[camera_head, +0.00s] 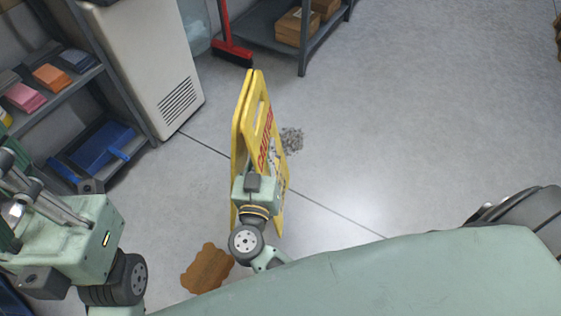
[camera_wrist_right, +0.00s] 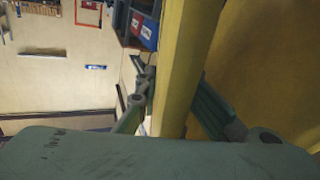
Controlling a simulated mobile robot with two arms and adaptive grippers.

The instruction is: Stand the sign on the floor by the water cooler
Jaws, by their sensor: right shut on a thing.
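The yellow caution sign (camera_head: 242,125) is held upright and nearly folded, its two panels close together, over the floor. I cannot tell whether its feet touch the floor. My right gripper (camera_head: 262,180) is shut on the sign. In the right wrist view the fingers (camera_wrist_right: 172,100) lie on both sides of a yellow panel (camera_wrist_right: 186,60). A tall white cabinet with a vent (camera_head: 150,55), which looks like the water cooler, stands behind and left of the sign; its top is out of view. My left gripper is at the left edge, partly cut off, its jaws unclear.
A brown spill (camera_head: 207,268) lies on the floor near me, and grey debris (camera_head: 291,139) lies right of the sign. A shelf (camera_head: 55,95) and a blue dustpan (camera_head: 95,150) are at left. A red broom (camera_head: 232,52) and a rack (camera_head: 303,60) stand behind. Floor at right is clear.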

